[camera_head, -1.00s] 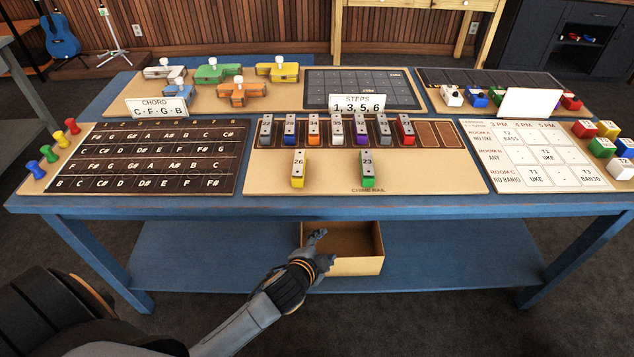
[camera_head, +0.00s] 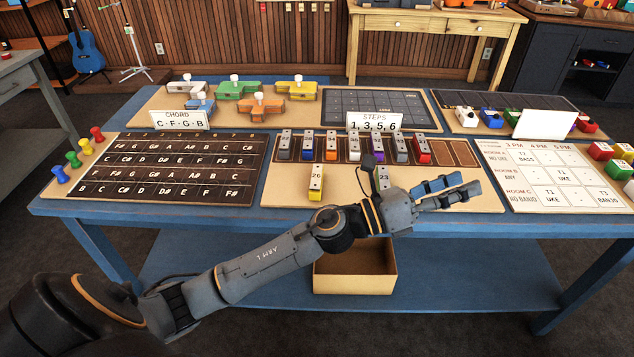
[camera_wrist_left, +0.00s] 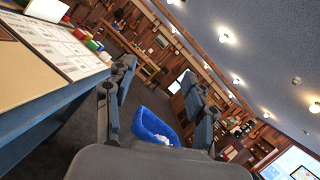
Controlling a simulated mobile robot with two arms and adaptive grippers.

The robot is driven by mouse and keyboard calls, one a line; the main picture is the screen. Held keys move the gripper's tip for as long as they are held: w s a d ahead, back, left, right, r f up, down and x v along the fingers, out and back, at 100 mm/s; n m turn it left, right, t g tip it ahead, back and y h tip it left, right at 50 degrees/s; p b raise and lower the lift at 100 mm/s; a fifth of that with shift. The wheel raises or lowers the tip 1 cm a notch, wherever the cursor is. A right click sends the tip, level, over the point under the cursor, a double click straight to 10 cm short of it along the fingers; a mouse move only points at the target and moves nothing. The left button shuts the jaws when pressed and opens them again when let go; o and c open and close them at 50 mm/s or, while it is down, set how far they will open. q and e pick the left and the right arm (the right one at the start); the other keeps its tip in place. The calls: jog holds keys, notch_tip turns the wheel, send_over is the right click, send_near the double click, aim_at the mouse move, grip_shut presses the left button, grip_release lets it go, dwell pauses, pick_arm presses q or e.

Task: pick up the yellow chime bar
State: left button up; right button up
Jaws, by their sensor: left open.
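The yellow chime bar (camera_head: 316,184), labelled 26, lies on the front part of the chime rail board (camera_head: 285,192). A green chime bar (camera_head: 382,179), labelled 23, lies to its right, partly hidden behind my left arm. My left gripper (camera_head: 462,192) is open and empty, above the front right part of the chime board, well to the right of the yellow bar. Its fingers point right. In the left wrist view the open fingers (camera_wrist_left: 160,100) frame the room, and no chime bar shows there. My right gripper is not in view.
Several chime bars stand in a row on the rail (camera_head: 355,148) behind. A STEPS sign (camera_head: 374,122) stands behind them. A fretboard chart (camera_head: 165,170) lies left, a schedule board (camera_head: 555,175) right. An open box (camera_head: 355,284) sits on the lower shelf. A blue bin (camera_wrist_left: 155,127) stands on the floor.

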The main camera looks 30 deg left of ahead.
pick_arm(q)
jog(key=s+d+m+g+h, duration=0.25)
jog(key=m+g, duration=0.25)
jog(key=m, duration=0.4)
jog(key=m+g+y, duration=0.6)
jog(key=m+y, duration=1.2)
jog(key=y, duration=0.3)
send_near(316, 176)
jog(key=shift+h, duration=0.25)
jog(key=x, duration=0.5)
jog(key=shift+w+a+f, duration=0.15)
jog(key=shift+f, duration=0.05)
jog(key=x, duration=0.4)
jog(key=shift+w+a+f, duration=0.15)
jog(key=shift+f, duration=0.15)
jog(key=shift+f, duration=0.2)
